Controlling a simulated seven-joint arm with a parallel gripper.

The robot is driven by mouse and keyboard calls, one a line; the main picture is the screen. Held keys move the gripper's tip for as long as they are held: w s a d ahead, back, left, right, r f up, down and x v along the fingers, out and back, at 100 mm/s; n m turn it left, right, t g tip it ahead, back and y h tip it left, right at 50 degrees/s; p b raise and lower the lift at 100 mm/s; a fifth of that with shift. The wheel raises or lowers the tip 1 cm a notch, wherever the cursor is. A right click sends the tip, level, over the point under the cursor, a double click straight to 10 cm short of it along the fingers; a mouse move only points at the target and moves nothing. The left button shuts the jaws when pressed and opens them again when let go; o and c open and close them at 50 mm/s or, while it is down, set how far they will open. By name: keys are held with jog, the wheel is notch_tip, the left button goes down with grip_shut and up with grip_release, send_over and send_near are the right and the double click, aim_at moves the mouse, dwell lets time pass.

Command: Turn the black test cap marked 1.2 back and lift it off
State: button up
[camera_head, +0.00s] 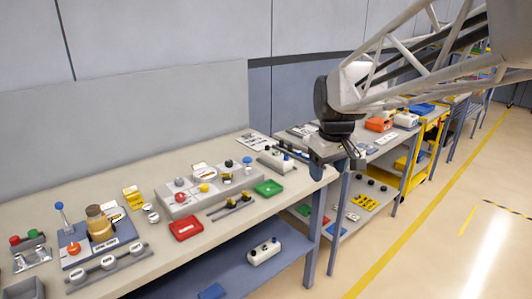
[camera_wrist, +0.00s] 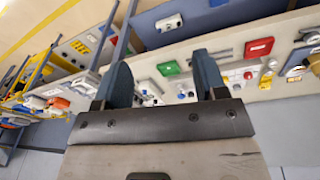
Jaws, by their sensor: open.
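My gripper (camera_head: 335,165) is at the right end of the long workbench (camera_head: 285,205), in the air near its corner. In the wrist view my gripper (camera_wrist: 162,62) has its two blue fingers wide apart with nothing held between them. I cannot make out the marking 1.2 on anything. Small dark caps or knobs show on the grey panel (camera_head: 170,207) in mid-bench and on a pale unit (camera_head: 275,161) near my gripper. I cannot tell which, if any, is the test cap.
A red tray (camera_head: 186,228) and a green tray (camera_head: 268,187) lie on the bench. A blue-grey base (camera_head: 70,252) with a tan cylinder (camera_head: 97,221) stands at left, behind a rail (camera_head: 108,268) with round pieces. More benches stand to the right.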

jog(key=w+a+f+n, duration=0.25)
jog(key=w+a, duration=0.55)
jog(key=w, duration=0.4)
jog(key=n+g, duration=0.2)
jog(key=n, duration=0.6)
send_over(229, 175)
jog(key=f, duration=1.4)
jog(key=shift+w+f, duration=0.25)
jog(key=shift+w+a+f, duration=0.1)
jog(key=shift+a+f, duration=0.1)
jog(key=shift+f, duration=0.1)
jog(key=shift+f, duration=3.75)
